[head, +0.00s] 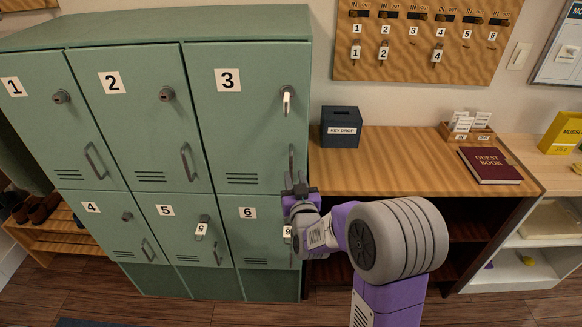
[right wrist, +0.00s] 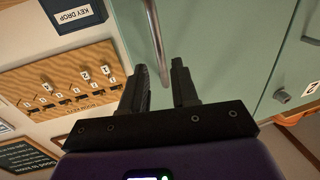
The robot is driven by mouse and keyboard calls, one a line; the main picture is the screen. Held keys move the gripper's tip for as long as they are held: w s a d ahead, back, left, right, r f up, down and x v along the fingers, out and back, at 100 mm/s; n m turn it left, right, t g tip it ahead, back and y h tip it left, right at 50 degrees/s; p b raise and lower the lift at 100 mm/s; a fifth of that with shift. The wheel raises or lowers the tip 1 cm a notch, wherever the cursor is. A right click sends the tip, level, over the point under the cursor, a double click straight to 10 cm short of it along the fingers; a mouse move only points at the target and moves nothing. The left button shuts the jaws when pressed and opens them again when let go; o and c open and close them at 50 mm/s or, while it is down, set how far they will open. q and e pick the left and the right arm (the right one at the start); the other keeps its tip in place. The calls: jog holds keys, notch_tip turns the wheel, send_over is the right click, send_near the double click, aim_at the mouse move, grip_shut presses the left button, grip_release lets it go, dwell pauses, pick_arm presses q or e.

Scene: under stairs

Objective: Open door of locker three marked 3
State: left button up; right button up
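Locker three's door (head: 245,120) is the green upper right door of the locker block, with a white "3" plate (head: 228,80). It looks closed. A key with a white tag (head: 287,101) hangs at its lock. Its vertical bar handle (head: 291,162) is near the door's right edge. My right gripper (head: 299,188) is at the handle's lower end. In the right wrist view the fingers (right wrist: 162,85) are apart, and the metal handle (right wrist: 155,35) runs down between them; contact cannot be told. My left gripper is out of view.
Lockers 5 (head: 180,225) and 6 (head: 250,228) below have tagged keys. A wooden counter (head: 390,165) stands right of the lockers, carrying a key drop box (head: 341,126) and a guest book (head: 489,164). A key board (head: 425,35) hangs on the wall above.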

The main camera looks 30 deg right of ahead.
aim_at(291, 169)
jog(key=x, duration=0.5)
jog(key=shift+w+d, duration=0.1)
jog(key=shift+w, duration=0.2)
jog(key=shift+c, duration=0.3)
jog(key=shift+f, duration=0.1)
grip_shut()
dwell(0.8)
